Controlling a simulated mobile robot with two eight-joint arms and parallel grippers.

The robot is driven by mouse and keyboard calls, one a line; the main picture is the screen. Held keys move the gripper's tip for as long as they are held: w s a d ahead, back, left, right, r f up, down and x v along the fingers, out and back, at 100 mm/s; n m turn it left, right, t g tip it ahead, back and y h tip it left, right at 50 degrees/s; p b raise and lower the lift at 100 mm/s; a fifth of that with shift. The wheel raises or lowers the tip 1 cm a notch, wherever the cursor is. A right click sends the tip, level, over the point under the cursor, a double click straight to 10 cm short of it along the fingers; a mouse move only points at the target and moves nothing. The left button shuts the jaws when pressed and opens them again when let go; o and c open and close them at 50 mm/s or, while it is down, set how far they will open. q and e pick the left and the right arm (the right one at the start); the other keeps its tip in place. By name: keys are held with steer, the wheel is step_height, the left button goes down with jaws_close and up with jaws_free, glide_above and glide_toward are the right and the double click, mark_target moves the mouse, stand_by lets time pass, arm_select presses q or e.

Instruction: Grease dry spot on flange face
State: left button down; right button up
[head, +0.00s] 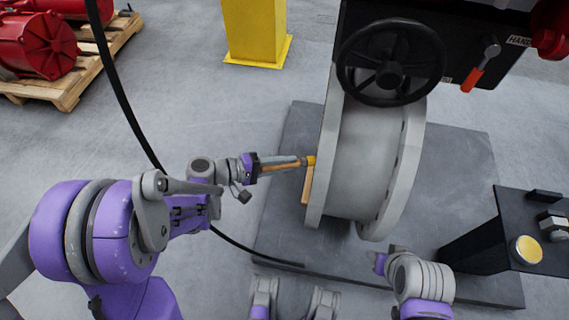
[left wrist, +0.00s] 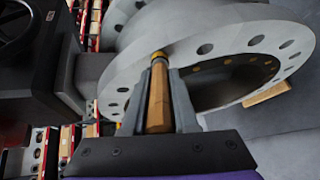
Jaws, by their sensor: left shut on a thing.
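My left gripper (head: 283,163) is shut on a wooden-handled brush (head: 272,168), held nearly level. The brush's yellowish tip points at the left flange face of the grey flanged valve body (head: 365,160). In the left wrist view the brush (left wrist: 159,100) stands between the fingers, its tip overlapping the flange face (left wrist: 215,45) near the rim and bolt holes. I cannot tell whether it touches. No dry spot can be made out. An open tin of yellow grease (head: 528,249) sits at the right. My right gripper (head: 379,262) is low, right of centre; its jaws are unclear.
A black handwheel (head: 390,62) and dark actuator housing overhang the valve. A wooden block (head: 307,186) lies by the flange's base. A black stand (head: 512,225) holds the tin. A yellow post (head: 254,35) and a pallet (head: 75,85) stand behind. A black cable (head: 125,105) hangs left.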

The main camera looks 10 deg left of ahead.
arm_select(q)
steer(key=shift+w+r, duration=0.75)
steer(key=shift+w, duration=3.7)
steer(key=shift+s+a, duration=0.1)
steer(key=shift+s, duration=4.35)
steer(key=a, duration=0.6)
steer(key=shift+a, duration=0.1)
steer(key=shift+a, duration=1.45)
steer(key=shift+f, duration=0.1)
